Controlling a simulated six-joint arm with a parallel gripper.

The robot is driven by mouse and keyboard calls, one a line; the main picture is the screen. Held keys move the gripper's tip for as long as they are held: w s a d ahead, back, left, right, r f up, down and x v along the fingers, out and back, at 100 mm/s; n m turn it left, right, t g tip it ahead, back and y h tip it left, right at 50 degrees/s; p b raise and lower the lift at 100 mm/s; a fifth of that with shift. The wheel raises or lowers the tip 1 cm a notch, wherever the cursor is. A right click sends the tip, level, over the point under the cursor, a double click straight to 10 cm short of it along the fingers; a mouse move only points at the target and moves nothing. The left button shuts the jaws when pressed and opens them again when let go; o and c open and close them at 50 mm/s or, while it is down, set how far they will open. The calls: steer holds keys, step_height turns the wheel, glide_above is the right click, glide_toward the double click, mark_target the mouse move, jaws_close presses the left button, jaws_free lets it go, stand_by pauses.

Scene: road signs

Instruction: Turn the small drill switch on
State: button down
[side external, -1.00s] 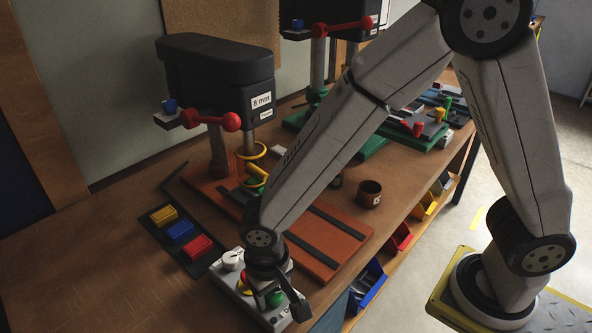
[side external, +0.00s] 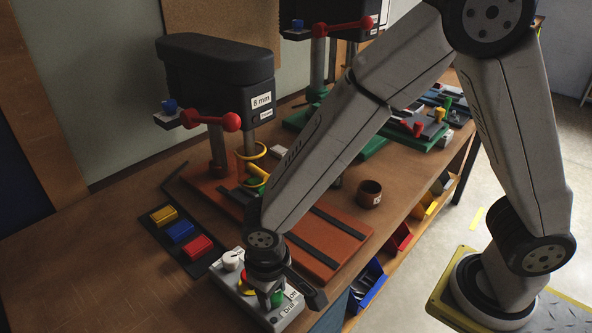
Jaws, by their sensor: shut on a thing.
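The small drill (side external: 215,75) has a black head with an "8 mm" label and a red handle. Its grey control box (side external: 291,312) lies at the table's front edge, with "Drill" lettering partly in view. On the box are a white knob (side external: 232,259), a red-and-yellow button (side external: 246,284) and a green button (side external: 277,299). My gripper (side external: 265,301) points down at the middle of the box, between the red and green buttons. It is shut on a small switch there, which its fingers hide. The switch's setting cannot be seen.
A tray with yellow, blue and red blocks (side external: 181,232) lies left of the box. The drill's orange base (side external: 335,231) is behind it, with a brown cup (side external: 369,194) beside. A second drill (side external: 325,20) stands farther back. The table's left front is clear.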

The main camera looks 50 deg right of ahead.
mark_target(274, 295)
steer(key=n, duration=0.4)
steer(key=shift+n, duration=2.3)
steer(key=shift+c, duration=1.1)
jaws_free()
steer(key=shift+r, duration=0.1)
steer(key=shift+s+a+r, duration=0.1)
steer(key=shift+r, duration=1.85)
steer(key=shift+s+a+r, duration=0.1)
steer(key=shift+r, duration=1.8)
steer(key=shift+d, duration=0.15)
